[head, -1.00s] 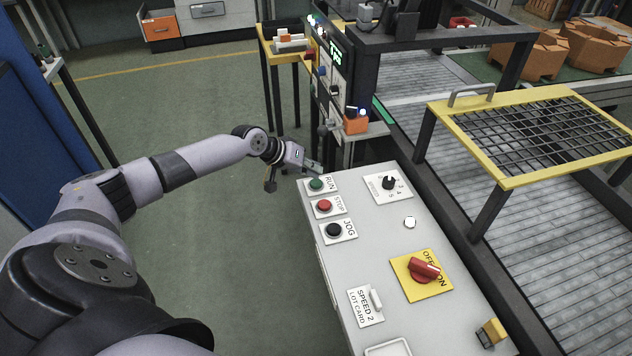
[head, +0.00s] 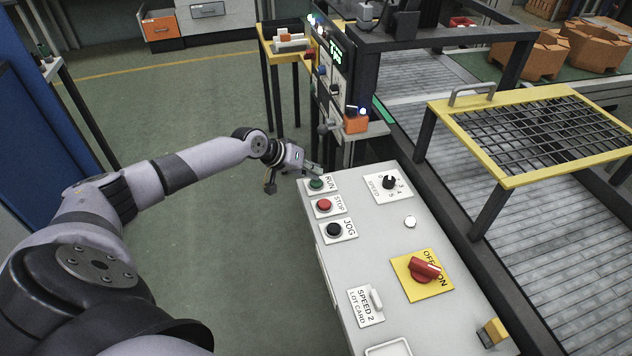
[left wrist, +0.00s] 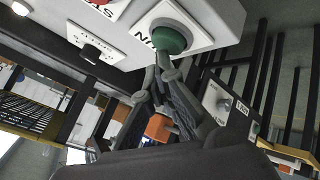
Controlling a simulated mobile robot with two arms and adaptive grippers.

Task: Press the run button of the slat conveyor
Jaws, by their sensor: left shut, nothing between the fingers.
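The green run button (head: 316,184) sits on a white plate marked RUN at the far left corner of the grey control box (head: 390,220). The red stop button (head: 324,205) and black jog button (head: 333,230) are in line below it. My left gripper (head: 312,169) is shut and empty, its fingertips just beyond the run button at the box's edge. In the left wrist view the shut fingertips (left wrist: 160,68) appear right beside the green button (left wrist: 170,40); I cannot tell whether they touch it. My right gripper is not in view.
The box also carries a speed dial (head: 389,183), a red switch on a yellow plate (head: 424,270) and a lot card holder (head: 367,304). The slat conveyor (head: 560,240) with a yellow-framed mesh guard (head: 511,181) runs on the right. Open floor lies left.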

